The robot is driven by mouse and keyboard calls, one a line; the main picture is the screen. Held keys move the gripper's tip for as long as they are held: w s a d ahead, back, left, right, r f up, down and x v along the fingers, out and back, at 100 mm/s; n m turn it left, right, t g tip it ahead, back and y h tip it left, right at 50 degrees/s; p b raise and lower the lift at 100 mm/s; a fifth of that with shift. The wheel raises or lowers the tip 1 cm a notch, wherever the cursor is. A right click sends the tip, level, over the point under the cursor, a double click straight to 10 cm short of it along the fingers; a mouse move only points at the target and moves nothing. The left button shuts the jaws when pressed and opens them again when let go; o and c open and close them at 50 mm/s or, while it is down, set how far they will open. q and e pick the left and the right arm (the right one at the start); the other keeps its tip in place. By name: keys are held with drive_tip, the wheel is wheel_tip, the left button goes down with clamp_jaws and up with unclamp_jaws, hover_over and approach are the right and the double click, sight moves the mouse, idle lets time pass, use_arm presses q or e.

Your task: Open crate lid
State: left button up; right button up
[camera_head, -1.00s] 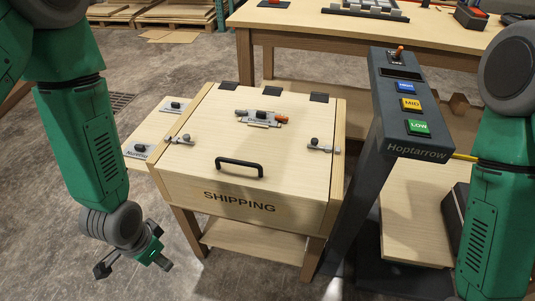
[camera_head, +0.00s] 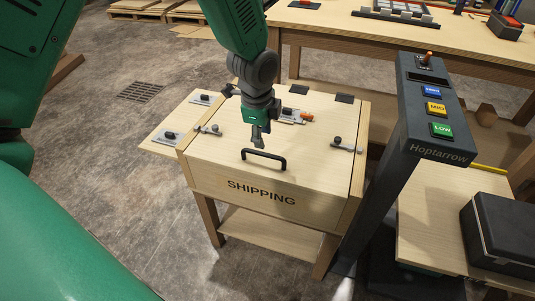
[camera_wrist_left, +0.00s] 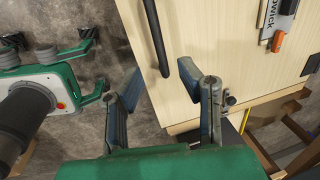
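The crate is a pale wooden box marked SHIPPING, and its lid (camera_head: 310,130) lies shut. A black bar handle (camera_head: 264,159) stands near the lid's front edge. It also shows in the left wrist view (camera_wrist_left: 155,38). My left gripper (camera_head: 258,143) hangs over the lid by the handle. In the left wrist view its fingers (camera_wrist_left: 160,82) are spread apart with nothing between them, and the handle lies beyond the tips. Small metal latches sit at the lid's left (camera_head: 208,129) and right (camera_head: 345,145) edges. My right gripper is not in view.
A dark console post (camera_head: 430,115) with blue, yellow and green buttons stands close to the crate's right. A black case (camera_head: 503,235) lies at the far right. A workbench (camera_head: 350,25) is behind.

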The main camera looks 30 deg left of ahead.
sight(265, 154)
use_arm(q)
drive_tip(key=f, duration=0.3)
drive_tip(key=w+f+b, duration=0.1)
drive_tip(key=f, duration=0.3)
drive_tip(key=shift+w+f, duration=0.2)
drive_tip(key=shift+f, duration=0.05)
drive_tip(key=shift+a, duration=0.1)
clamp_jaws()
